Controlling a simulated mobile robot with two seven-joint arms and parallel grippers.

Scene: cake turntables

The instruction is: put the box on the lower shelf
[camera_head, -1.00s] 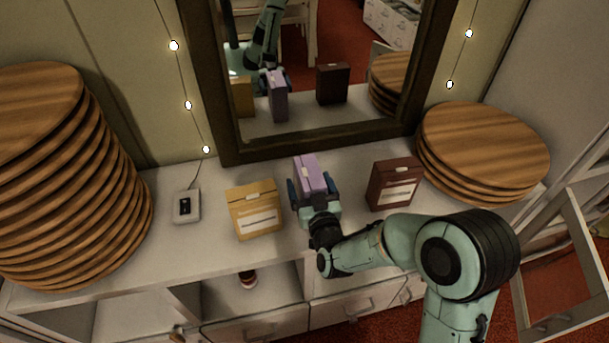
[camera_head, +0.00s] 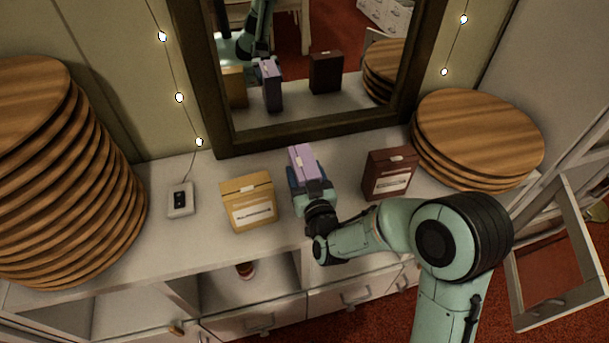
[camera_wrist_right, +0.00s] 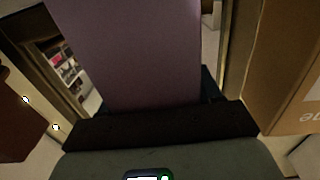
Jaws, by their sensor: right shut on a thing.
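My right gripper (camera_head: 311,187) is shut on a purple box (camera_head: 302,160) above or on the white cabinet top. Its lower front is hidden by the gripper, and I cannot tell whether its bottom touches the top. The purple box's broad face (camera_wrist_right: 135,55) fills the middle of the right wrist view. My left gripper is not in view.
A yellow box (camera_head: 248,201) stands left of the gripper and a dark brown box (camera_head: 389,173) stands right. Wooden round boards are stacked at far left (camera_head: 60,180) and at right (camera_head: 478,135). A mirror (camera_head: 310,100) stands behind. A small white device (camera_head: 180,199) lies at left.

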